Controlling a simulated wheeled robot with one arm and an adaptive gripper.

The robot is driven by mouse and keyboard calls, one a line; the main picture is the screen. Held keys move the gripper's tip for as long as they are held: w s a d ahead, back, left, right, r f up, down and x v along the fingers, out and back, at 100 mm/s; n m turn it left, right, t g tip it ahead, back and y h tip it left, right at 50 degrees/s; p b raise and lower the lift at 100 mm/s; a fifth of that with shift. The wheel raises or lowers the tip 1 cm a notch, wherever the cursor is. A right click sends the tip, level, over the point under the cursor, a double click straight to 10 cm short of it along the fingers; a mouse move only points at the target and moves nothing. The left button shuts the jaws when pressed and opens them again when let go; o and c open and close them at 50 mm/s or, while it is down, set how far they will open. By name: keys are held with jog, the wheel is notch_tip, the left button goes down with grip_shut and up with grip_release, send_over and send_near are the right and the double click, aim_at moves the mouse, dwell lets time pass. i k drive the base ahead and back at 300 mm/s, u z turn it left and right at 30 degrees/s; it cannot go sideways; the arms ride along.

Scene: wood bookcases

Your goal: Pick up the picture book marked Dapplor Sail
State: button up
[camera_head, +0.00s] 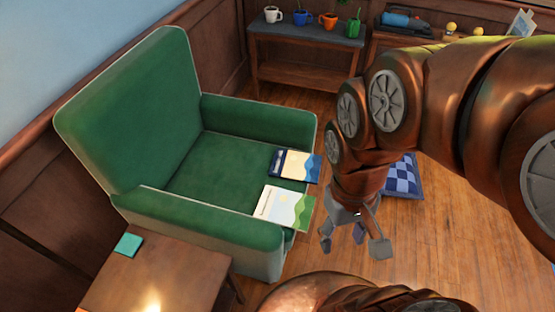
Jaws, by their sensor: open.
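Two picture books lie flat on the seat of the green armchair (190,180), near its front edge. The farther book (297,165) has a dark blue and cream cover with a hill shape. The titles are too small to read, so I cannot tell which one is Dapplor Sail. My gripper (353,248) is open and empty. In the picture it hangs to the right of the nearer book and lower, in front of the chair, apart from both books.
A wooden side table (150,278) with a teal item (128,245) stands at lower left. A blue checked cushion (403,178) lies on the floor behind my arm. A bench (305,42) with mugs stands at the back.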

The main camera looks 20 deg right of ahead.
aim_at(303, 168)
jog(key=u, duration=2.95)
jog(key=k, duration=0.9)
jog(key=z, duration=2)
